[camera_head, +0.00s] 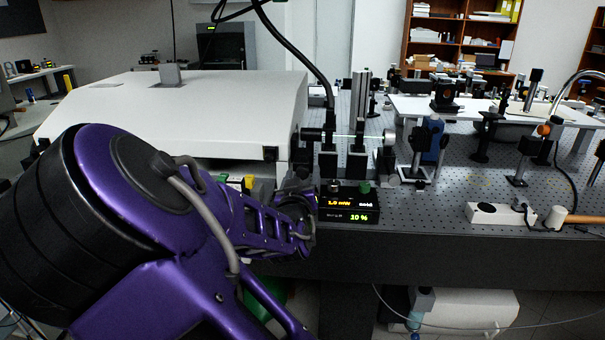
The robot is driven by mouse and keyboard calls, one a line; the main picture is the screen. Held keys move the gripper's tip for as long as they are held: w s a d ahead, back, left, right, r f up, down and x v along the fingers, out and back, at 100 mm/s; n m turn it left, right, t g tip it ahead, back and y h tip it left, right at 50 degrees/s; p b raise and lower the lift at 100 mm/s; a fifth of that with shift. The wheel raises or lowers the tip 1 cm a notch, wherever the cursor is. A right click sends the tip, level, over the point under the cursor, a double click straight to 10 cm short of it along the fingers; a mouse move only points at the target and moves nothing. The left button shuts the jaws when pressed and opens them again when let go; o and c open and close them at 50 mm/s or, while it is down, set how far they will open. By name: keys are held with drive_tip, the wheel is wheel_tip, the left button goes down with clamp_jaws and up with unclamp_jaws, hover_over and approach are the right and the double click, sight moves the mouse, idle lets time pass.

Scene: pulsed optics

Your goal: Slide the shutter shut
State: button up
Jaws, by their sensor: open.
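My purple arm reaches from the lower left to the front edge of the optical table. My gripper (302,188) is at its far end, beside the black control box (348,208) and in front of the white laser housing (215,105). Its fingers are small, dark and partly hidden by my own wrist; they are open. I cannot clearly pick out the shutter.
Black optic mounts (357,160) stand right behind the control box, with a dark cable rising above them. A blue bottle (433,138) and posts stand further right. A white power strip (494,213) lies near the table's front edge. Bare perforated tabletop (440,205) shows right of the box.

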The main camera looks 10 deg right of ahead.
clamp_jaws()
idle(0.3)
idle(1.1)
